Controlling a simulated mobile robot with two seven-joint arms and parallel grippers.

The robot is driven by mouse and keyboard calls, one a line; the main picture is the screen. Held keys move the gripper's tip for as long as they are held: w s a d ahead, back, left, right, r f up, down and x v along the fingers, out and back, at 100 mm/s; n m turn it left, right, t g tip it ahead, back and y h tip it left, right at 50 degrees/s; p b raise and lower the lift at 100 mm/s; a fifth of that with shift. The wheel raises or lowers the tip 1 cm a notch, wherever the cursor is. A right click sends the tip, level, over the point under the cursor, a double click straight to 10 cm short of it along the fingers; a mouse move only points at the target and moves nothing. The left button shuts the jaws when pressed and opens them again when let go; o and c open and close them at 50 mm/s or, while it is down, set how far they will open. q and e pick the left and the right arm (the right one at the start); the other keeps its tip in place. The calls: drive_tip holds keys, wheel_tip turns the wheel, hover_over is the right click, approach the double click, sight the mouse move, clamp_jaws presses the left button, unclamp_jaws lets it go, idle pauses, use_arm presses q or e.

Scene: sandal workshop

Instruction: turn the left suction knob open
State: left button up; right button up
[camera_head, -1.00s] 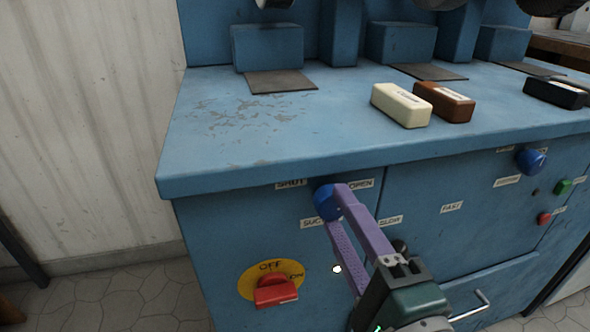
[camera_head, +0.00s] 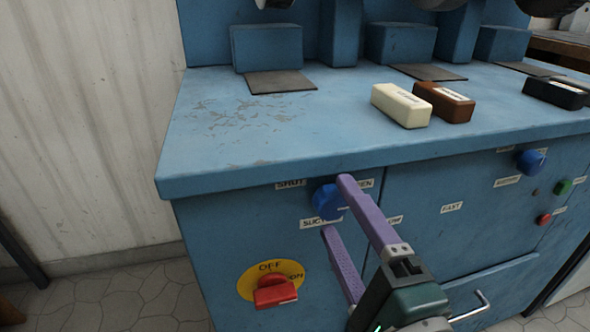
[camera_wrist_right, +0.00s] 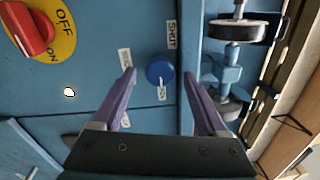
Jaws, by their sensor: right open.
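The left suction knob (camera_head: 328,201) is a round blue knob on the front of the blue cabinet, between the SHUT and OPEN labels and above the SUCTION label. Its white pointer line points right in the head view. The knob also shows in the right wrist view (camera_wrist_right: 160,70), with the pointer line facing down there. My right gripper (camera_head: 337,206) has purple fingers. It is open, with one finger on either side of the knob in the right wrist view (camera_wrist_right: 160,76). I cannot tell whether a finger touches it. The upper finger partly hides the OPEN label. My left gripper is not in view.
A red switch (camera_head: 275,292) on a yellow OFF/ON plate sits below left of the knob. Another blue knob (camera_head: 530,161) and green and red buttons are at the right. A drawer handle (camera_head: 474,306) is beside my gripper. The cabinet top overhangs above the knob.

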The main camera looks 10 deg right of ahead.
drive_tip(key=s, duration=1)
drive_tip(key=shift+d+f+p, duration=0.15)
drive_tip(key=shift+p, duration=0.25)
